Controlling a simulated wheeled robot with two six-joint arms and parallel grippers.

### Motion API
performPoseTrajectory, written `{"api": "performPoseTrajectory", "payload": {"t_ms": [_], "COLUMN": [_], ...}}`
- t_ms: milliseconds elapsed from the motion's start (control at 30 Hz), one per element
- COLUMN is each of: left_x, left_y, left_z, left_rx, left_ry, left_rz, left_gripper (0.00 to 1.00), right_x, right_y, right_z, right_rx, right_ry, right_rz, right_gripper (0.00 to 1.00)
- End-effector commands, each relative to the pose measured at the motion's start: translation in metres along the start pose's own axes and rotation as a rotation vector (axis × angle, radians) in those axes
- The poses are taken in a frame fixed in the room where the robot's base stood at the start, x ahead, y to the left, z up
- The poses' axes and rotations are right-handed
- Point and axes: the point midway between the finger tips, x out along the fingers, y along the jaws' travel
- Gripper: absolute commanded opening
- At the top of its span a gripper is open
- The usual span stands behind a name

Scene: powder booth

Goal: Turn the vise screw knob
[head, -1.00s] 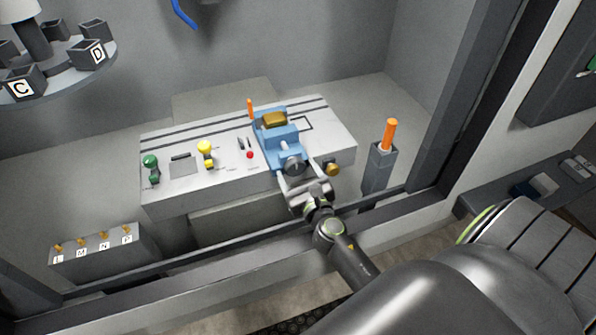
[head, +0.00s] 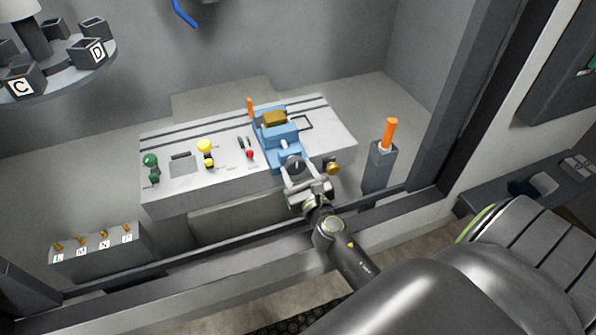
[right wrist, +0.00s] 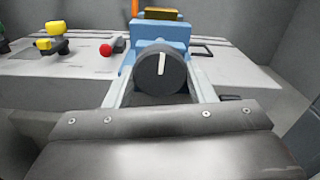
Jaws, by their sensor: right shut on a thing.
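The blue vise (head: 278,137) stands on the light grey bench block, with a brass-coloured block (head: 273,118) at its top. Its dark round screw knob (head: 294,162) faces me at the front. In the right wrist view the knob (right wrist: 161,66) shows a white mark that is nearly upright, leaning slightly. My right gripper (head: 297,169) is at the knob, one finger on each side, shut on it. In the right wrist view the fingers (right wrist: 160,88) reach along both sides of the knob's lower part. My left gripper is out of view.
Yellow (head: 205,147), green (head: 150,160) and red (head: 250,155) controls sit left of the vise. A brass knob (head: 333,167) is close to the right of my gripper. An orange-handled tool (head: 389,135) stands in a grey holder. The booth sill (head: 230,256) runs under my arm.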

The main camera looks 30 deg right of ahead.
Motion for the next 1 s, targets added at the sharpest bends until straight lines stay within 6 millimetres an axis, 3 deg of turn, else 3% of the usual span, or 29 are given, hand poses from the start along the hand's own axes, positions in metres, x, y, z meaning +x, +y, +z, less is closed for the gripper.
{"api": "performPoseTrajectory", "payload": {"t_ms": [1000], "left_x": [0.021], "left_y": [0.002], "left_z": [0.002], "left_rx": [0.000], "left_ry": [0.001], "left_rz": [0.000], "left_gripper": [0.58], "right_x": [0.000], "right_y": [0.001], "right_z": [-0.001], "right_rx": [0.887], "right_ry": [0.000], "right_rz": [0.000], "right_gripper": [0.27]}}
